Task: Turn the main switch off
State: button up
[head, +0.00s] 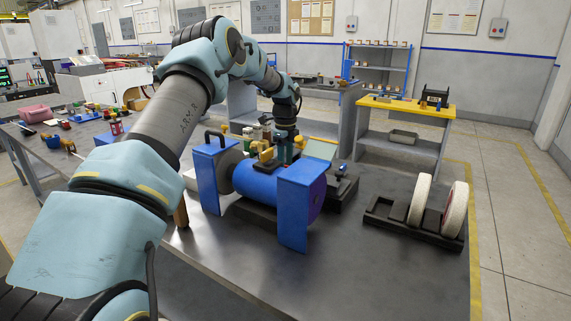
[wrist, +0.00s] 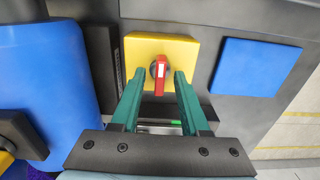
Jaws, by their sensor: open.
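The main switch is a red rotary handle (wrist: 160,82) with a white mark, on a square yellow plate (wrist: 184,48) in the wrist view. The handle lies along the picture's up-down direction, its white mark towards the upper part. My gripper (wrist: 159,73) is open, with one green finger on each side of the handle. A gap shows between each finger and the handle; I cannot tell how deep the fingertips reach. In the head view my gripper (head: 285,160) points down behind a blue cylindrical machine (head: 255,182), and the switch cannot be made out.
A blue square pad (wrist: 254,67) lies right of the yellow plate. The blue machine with upright end plates (head: 300,205) stands close in front of the gripper. A black rack with two pale wheels (head: 418,200) is at the right. Bare bench top lies between.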

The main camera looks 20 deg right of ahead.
notch_tip(320, 180, up, 11)
jog(key=b, duration=0.2)
jog(key=shift+f+b, duration=0.15)
jog(key=shift+b, duration=0.2)
